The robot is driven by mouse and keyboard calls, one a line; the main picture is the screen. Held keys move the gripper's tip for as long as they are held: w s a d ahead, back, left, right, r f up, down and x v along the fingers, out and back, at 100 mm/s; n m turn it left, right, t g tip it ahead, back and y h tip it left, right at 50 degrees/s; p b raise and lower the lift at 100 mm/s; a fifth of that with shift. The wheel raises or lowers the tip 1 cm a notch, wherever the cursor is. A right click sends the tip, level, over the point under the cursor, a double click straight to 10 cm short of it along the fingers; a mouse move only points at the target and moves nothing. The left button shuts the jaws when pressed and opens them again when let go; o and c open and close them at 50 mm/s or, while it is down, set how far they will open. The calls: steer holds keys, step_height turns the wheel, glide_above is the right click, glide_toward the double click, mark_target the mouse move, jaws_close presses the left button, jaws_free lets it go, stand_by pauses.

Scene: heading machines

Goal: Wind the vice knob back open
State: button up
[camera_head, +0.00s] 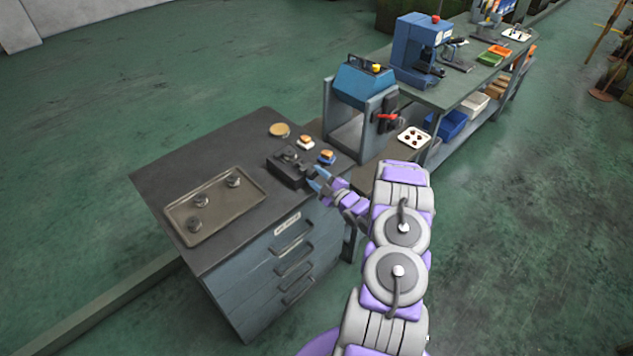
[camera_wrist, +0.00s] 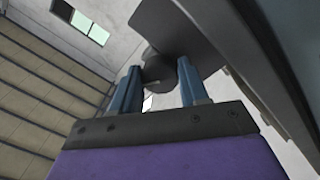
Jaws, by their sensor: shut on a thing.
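The small dark vice (camera_head: 286,165) sits near the right front edge of the grey cabinet's top. My gripper (camera_head: 317,181) is at the vice's near right end, at the cabinet edge. In the wrist view, the two blue fingers of my gripper (camera_wrist: 160,82) stand on either side of a dark round knob (camera_wrist: 157,67) and are shut on it. A dark, flat-sided body of the vice (camera_wrist: 187,32) rises behind the knob. The gap between the vice jaws cannot be made out.
A tan tray (camera_head: 240,208) with 3 metal parts lies left of the vice on the cabinet (camera_head: 180,160). A brass disc (camera_head: 279,130) and two small blocks (camera_head: 306,142) (camera_head: 326,157) lie behind. A blue machine (camera_head: 362,82) stands to the right.

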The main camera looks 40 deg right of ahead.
steer(key=n+b, duration=0.3)
steer(key=shift+f+n, duration=0.25)
steer(key=shift+n, duration=0.05)
steer(key=n+b, duration=0.2)
steer(key=b, duration=0.1)
steer(key=shift+r, duration=0.1)
steer(key=shift+n+b, duration=0.3)
steer(key=shift+n, duration=0.1)
steer(key=o, duration=1)
steer(key=shift+o, duration=0.2)
steer(key=shift+r, duration=0.1)
steer(key=s+d+f+p, duration=0.1)
steer(key=s, duration=1.6)
steer(key=shift+s+d+f, duration=0.15)
steer(key=shift+d, duration=0.05)
